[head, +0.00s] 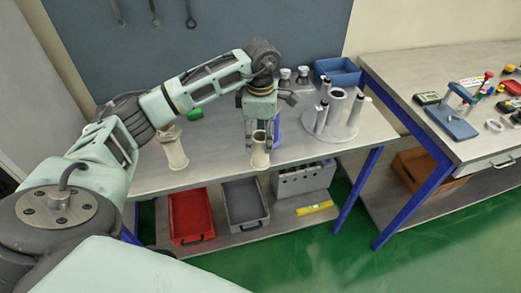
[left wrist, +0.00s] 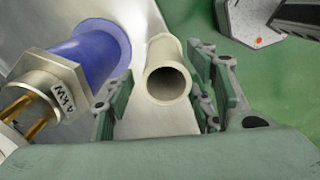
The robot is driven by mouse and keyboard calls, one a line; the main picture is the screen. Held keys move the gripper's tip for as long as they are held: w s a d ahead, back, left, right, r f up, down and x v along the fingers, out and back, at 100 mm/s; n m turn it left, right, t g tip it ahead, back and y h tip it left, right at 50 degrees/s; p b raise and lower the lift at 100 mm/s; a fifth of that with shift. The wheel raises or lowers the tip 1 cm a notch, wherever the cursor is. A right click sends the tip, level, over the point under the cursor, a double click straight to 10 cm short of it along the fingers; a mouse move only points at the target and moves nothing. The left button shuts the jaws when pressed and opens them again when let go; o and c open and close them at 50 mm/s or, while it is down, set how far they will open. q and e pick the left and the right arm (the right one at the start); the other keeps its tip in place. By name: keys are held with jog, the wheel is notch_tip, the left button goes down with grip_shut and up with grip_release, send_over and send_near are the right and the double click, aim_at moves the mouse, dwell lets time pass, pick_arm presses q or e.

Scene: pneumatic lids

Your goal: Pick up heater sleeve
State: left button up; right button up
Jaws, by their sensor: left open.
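A beige hollow sleeve (head: 260,158) stands upright near the front edge of the grey workbench. It looks like the heater sleeve. In the left wrist view the sleeve (left wrist: 167,78) shows its open round end between my fingers. My left gripper (head: 262,137) points down over it, with one finger on each side. In the left wrist view the gripper (left wrist: 160,100) is open, with a gap visible beside the sleeve. My right gripper is in neither view.
A blue flanged part (left wrist: 95,50) with a metal hex fitting stands close beside the sleeve. Another beige part (head: 174,153) stands to the left. A round grey stand with posts (head: 340,130) and a blue bin (head: 338,72) are on the right. Red (head: 190,215) and grey trays (head: 245,203) lie below.

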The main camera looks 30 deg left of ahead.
pick_arm(q)
notch_tip(320, 180, down, 5)
jog(key=shift+f+p, duration=0.1)
jog(key=shift+p, duration=0.5)
jog(key=shift+c, duration=0.6)
jog(key=c, duration=1.1)
jog(key=shift+o, duration=0.2)
